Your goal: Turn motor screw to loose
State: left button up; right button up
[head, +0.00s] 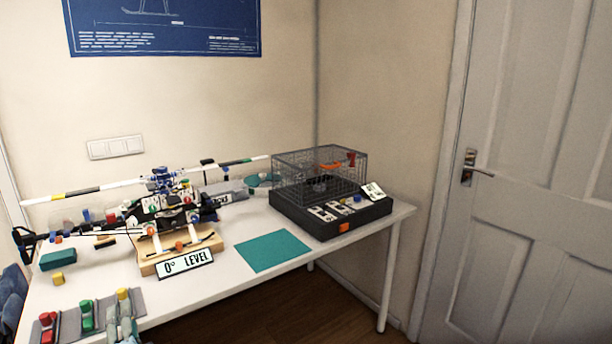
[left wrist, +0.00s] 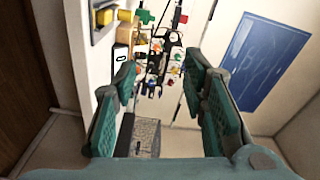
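The model helicopter (head: 172,208) stands on a wooden stand (head: 150,264) at the left of the white table, behind a "0° LEVEL" sign (head: 185,263). It carries small coloured parts in blue, orange and red; I cannot tell which is the motor screw. My left gripper (head: 120,316) is low at the table's front edge, by the yellow-topped tool. In the left wrist view its teal fingers (left wrist: 162,80) are wide apart with nothing between them, and the helicopter (left wrist: 163,62) shows beyond them, at a distance. My right gripper is in neither view.
Red (head: 46,320), green (head: 87,313) and yellow (head: 123,295) topped tools stand in a grey holder (head: 68,322) at the front left. A black box (head: 322,222) with a wire cage (head: 325,168) stands at the right. A bare teal mat (head: 272,250) lies between.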

pick_arm(q)
jog(key=w+d+f+n+g+h, duration=0.1)
jog(key=d+f+h, duration=0.1)
jog(key=f, duration=0.6)
jog(key=w+d+f+g+h, duration=0.1)
jog(key=w+d+f+h, duration=0.15)
jog(key=f, duration=0.45)
jog(key=s+d+f+n+g+h+p, duration=0.15)
jog(key=s+f, duration=0.25)
jog(key=f, duration=0.4)
jog(key=s+f+n+g+h+p, duration=0.1)
jog(key=s+f+g+p, duration=0.1)
jog(key=s+f, duration=0.45)
jog(key=s+d+f+n+g+h+p, duration=0.2)
jog(key=s+f+n+g+p, duration=0.15)
jog(key=s+f, duration=0.8)
jog(key=s+d+f+n+g+p, duration=0.1)
jog(key=s+g, duration=0.1)
jog(key=s, duration=1)
jog(key=s+d+f+g+p, duration=0.1)
jog(key=s+f+g+p, duration=0.1)
jog(key=s, duration=1.1)
jog(key=shift+n+g, duration=0.4)
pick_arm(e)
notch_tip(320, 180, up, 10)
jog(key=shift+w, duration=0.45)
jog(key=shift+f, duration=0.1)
